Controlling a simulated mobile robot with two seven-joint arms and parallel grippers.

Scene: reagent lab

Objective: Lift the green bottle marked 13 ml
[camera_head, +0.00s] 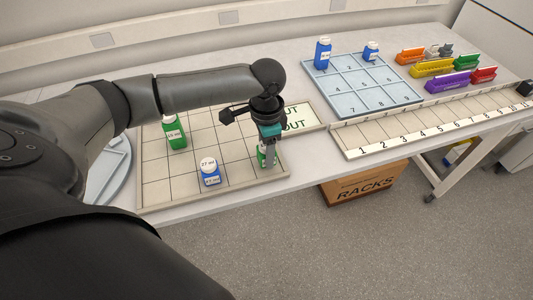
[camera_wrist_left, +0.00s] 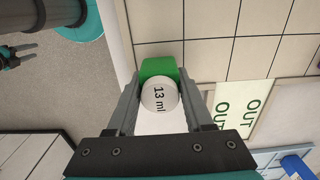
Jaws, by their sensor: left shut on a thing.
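The green bottle marked 13 ml (camera_wrist_left: 159,68) has a white cap with "13 ml" on it and sits between the two fingers of my left gripper (camera_wrist_left: 160,105) in the left wrist view. The gripper is shut on it. In the head view the left gripper (camera_head: 268,150) points down at the front right corner of the gridded tray (camera_head: 225,178). The green bottle (camera_head: 262,158) is partly hidden behind the fingers there. I cannot tell whether it touches the tray. My right gripper is not in the head view.
Another green bottle (camera_head: 174,133) and a blue 27 ml bottle (camera_head: 209,174) stand on the tray. An OUT panel (camera_head: 303,117) adjoins its right side. A blue numbered tray (camera_head: 362,88) holds two blue bottles. A numbered strip (camera_head: 430,122) and coloured racks (camera_head: 447,84) lie right.

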